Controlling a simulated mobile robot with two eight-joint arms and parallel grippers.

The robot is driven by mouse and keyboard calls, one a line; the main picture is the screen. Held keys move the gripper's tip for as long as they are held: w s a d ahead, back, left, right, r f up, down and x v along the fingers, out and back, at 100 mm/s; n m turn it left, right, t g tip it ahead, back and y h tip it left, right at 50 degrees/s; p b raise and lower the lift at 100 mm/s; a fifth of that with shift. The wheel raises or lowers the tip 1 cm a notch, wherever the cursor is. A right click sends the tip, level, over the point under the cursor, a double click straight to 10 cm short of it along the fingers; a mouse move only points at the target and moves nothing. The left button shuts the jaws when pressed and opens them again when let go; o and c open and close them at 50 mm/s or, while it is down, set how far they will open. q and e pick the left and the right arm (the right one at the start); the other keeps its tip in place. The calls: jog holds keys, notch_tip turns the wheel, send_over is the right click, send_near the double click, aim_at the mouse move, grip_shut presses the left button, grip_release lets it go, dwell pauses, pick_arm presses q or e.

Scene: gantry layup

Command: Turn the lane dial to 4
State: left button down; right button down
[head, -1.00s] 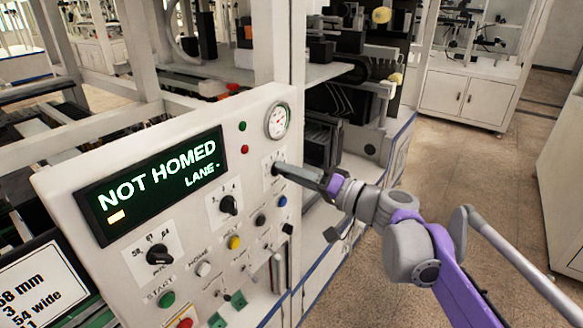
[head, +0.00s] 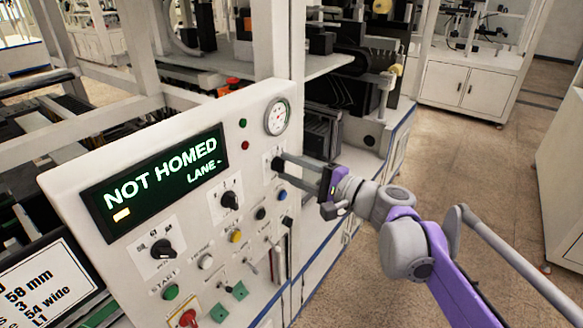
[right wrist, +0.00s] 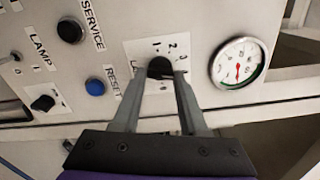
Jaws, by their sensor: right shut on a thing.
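The lane dial (right wrist: 160,68) is a small black knob on a white plate, with 1, 2 and 3 legible around it in the right wrist view. Its pointer direction is hidden by the fingers. In the head view its plate (head: 268,162) sits on the panel's right side, below the gauge. My right gripper (right wrist: 160,80) is shut on the knob, one finger on each side. In the head view the right gripper (head: 282,168) reaches the dial from the right. The display (head: 155,184) reads "NOT HOMED" and "LANE -". My left gripper is not in view.
A pressure gauge (right wrist: 238,63) is close to the right of the dial. A blue reset button (right wrist: 95,87), a black service button (right wrist: 70,31) and a lamp switch (right wrist: 43,103) are to its left. The floor (head: 480,170) right of the panel is open.

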jog(key=shift+m, duration=0.5)
jog(key=shift+c, duration=2.2)
grip_release()
jog(key=v, duration=1.1)
jog(key=shift+b, duration=0.45)
jog(key=shift+a, duration=0.1)
